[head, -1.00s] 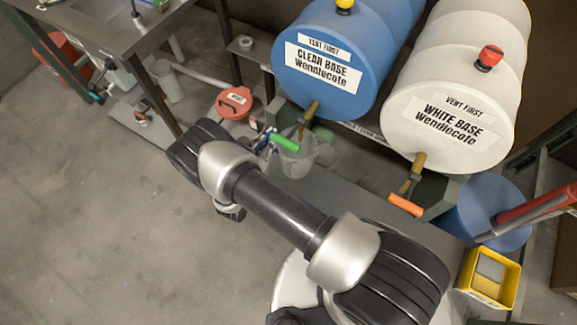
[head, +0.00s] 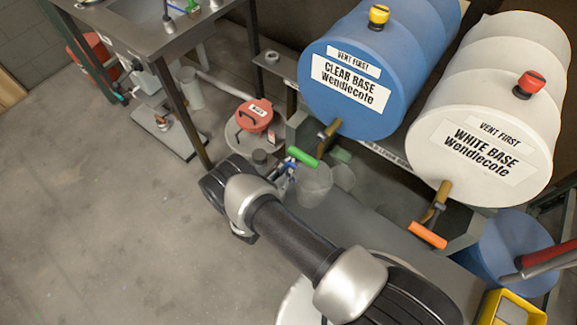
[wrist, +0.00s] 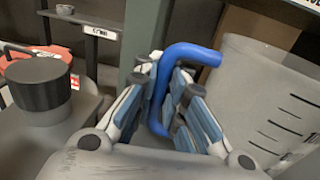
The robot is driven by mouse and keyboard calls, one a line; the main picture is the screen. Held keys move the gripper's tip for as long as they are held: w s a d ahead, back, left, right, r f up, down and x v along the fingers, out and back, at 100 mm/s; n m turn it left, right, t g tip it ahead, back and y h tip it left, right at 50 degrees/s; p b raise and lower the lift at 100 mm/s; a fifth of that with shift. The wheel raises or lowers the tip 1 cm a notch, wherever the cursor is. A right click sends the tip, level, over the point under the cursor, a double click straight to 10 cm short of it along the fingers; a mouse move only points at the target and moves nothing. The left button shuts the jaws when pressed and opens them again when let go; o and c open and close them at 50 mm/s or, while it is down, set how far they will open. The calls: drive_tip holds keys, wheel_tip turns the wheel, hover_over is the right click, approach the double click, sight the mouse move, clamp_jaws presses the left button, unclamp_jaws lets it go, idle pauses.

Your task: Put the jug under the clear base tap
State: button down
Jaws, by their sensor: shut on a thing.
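The jug (head: 313,186) is a translucent grey container, standing upright at the drum stand in the head view. Its wall with dark graduation marks (wrist: 275,100) fills the right of the wrist view. My gripper (head: 289,170) is at the jug's left side, shut on its blue handle (wrist: 190,55), which runs between the fingers. The clear base tap (head: 328,131) comes out low on the blue drum, with a green lever (head: 302,156). The jug's mouth is below and in front of the tap. I cannot tell whether it is directly under the spout.
The blue clear base drum (head: 345,75) and white base drum (head: 485,130) lie side by side. The white base tap has an orange lever (head: 427,235). A red-lidded bucket (head: 255,117) and a dark-capped container (wrist: 42,85) stand left of the jug. Floor at left is clear.

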drive_tip(key=c, duration=1.7)
unclamp_jaws()
drive_tip(key=shift+o, duration=0.2)
drive_tip(key=shift+s+a+r, duration=0.1)
drive_tip(key=p+v, duration=0.2)
drive_tip(key=v, duration=0.9)
drive_tip(key=shift+s, duration=0.4)
drive_tip(key=shift+a, duration=0.2)
